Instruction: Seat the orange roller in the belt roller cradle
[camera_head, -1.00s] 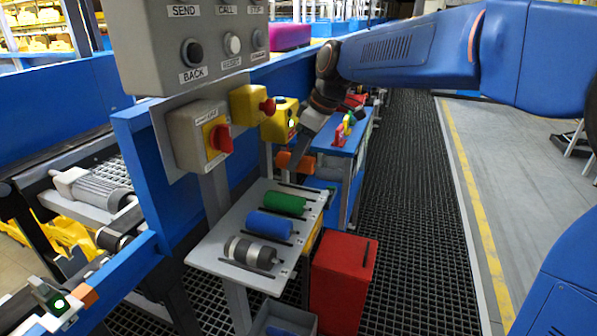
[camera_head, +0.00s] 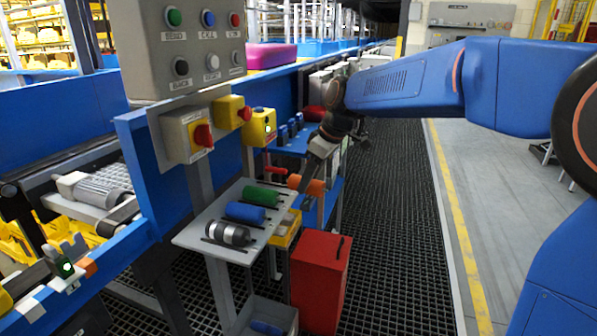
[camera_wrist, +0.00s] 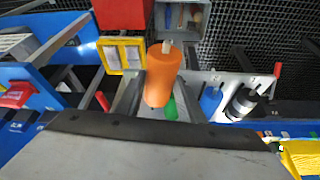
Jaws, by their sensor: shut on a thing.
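The orange roller (camera_head: 309,185) is held by my gripper (camera_head: 307,178), just right of the far end of the grey roller rack (camera_head: 190,238). In the wrist view the orange roller (camera_wrist: 163,76) fills the middle, lengthwise between the fingers of my gripper (camera_wrist: 160,95), with a pale shaft end at its top. My gripper is shut on it. The roller appears clear of the rack. At the lower left, a bracket with a green light (camera_head: 62,262) and an orange block sits on the blue conveyor frame; I cannot tell whether it belongs to the cradle.
The rack bears a green roller (camera_head: 256,195), a blue roller (camera_head: 245,212) and a grey-black roller (camera_head: 227,233). A red box (camera_head: 318,282) stands right of it. A button panel (camera_head: 187,50) and switch boxes overhang the left side. The grated aisle (camera_head: 395,220) is open.

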